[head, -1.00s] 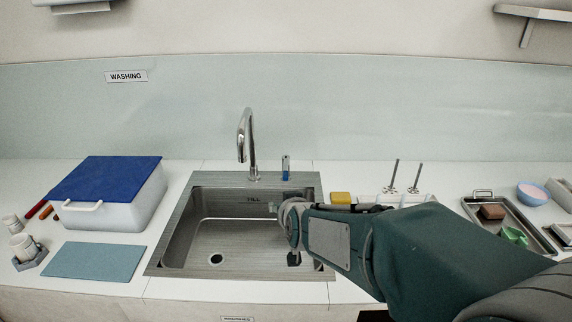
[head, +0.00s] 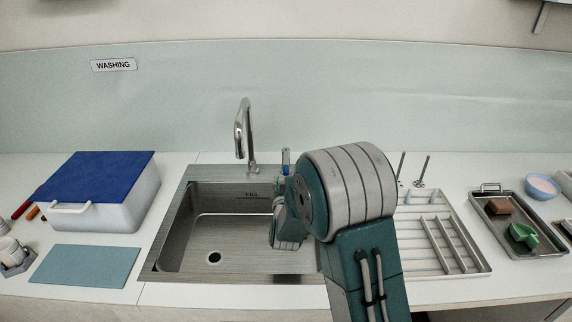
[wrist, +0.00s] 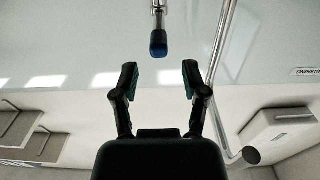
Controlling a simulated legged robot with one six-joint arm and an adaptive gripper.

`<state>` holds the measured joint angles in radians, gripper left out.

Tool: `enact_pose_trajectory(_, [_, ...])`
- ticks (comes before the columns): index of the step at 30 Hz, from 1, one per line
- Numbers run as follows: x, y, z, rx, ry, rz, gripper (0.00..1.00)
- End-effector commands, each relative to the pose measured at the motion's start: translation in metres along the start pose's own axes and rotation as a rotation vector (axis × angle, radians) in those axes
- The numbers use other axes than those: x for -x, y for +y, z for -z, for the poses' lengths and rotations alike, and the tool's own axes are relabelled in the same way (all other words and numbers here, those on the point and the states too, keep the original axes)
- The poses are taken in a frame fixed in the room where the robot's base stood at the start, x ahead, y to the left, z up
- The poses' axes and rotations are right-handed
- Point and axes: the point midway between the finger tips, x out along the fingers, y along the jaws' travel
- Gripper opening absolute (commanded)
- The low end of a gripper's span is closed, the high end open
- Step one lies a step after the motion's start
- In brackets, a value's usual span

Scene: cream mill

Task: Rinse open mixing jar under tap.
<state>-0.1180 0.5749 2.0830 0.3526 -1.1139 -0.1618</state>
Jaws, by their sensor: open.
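The curved metal tap (head: 243,128) stands behind the steel sink (head: 165,235). A small blue lever (head: 286,157) stands to the right of the tap. In the wrist view, the lever's blue end (wrist: 158,42) is just beyond and roughly between the fingertips, and the tap pipe (wrist: 218,50) is to the right. My gripper (wrist: 160,76) is open with nothing between its fingers. In the head view my arm hides most of it over the sink's right side. I cannot identify an open mixing jar; the visible part of the sink holds none.
A white tub with a blue lid (head: 110,185) and a blue mat (head: 85,267) are left of the sink. Small pale containers (head: 10,250) stand at the far left edge. A white drying rack (head: 440,240) and a metal tray (head: 540,245) are on the right.

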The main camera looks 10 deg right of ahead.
Motion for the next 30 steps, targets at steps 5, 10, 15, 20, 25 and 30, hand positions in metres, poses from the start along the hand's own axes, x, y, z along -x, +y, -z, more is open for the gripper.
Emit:
enact_pose_trajectory(5, [-0.034, 0.000, 0.000, -0.001, 0.001, -0.001, 0.57])
enact_pose_trajectory(10, [-0.061, 0.000, 0.000, -0.001, 0.001, -0.001, 0.57])
enact_pose_trajectory(15, [-0.077, 0.000, 0.000, -0.001, 0.000, 0.000, 0.57])
enact_pose_trajectory(20, [-0.081, 0.000, 0.001, 0.000, -0.001, 0.001, 0.57])
enact_pose_trajectory(25, [-0.081, 0.000, 0.001, 0.000, -0.001, 0.001, 0.57])
enact_pose_trajectory(30, [-0.081, 0.000, 0.000, -0.001, -0.001, 0.001, 0.00])
